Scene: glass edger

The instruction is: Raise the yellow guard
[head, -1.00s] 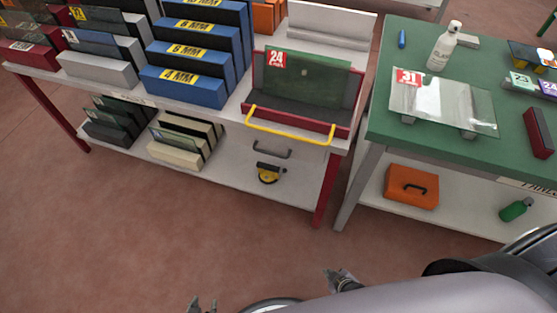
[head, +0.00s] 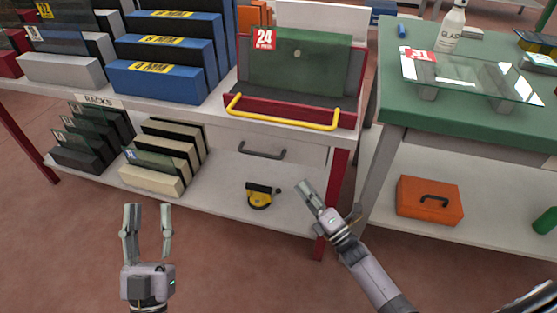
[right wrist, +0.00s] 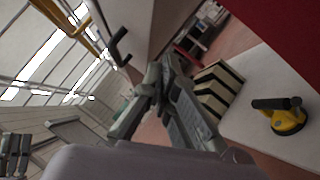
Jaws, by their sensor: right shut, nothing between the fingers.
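The yellow guard (head: 283,114) is a U-shaped bar lying low across the front of the red tray (head: 348,112), which holds a green glass panel (head: 300,70) with a red 24 label. A piece of the guard also shows at the top of the right wrist view (right wrist: 66,28). My right gripper (head: 308,193) is shut and empty, below and to the right of the guard, in front of the table's lower shelf and apart from the guard. My left gripper (head: 148,210) is open and empty, low at the left, away from the table.
A drawer with a dark handle (head: 262,152) sits below the guard. A yellow suction cup (head: 259,196) lies on the lower shelf. The red table leg (head: 335,190) is close to my right gripper. Blue racks (head: 165,82) stand left; a green-topped table (head: 440,125) stands right.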

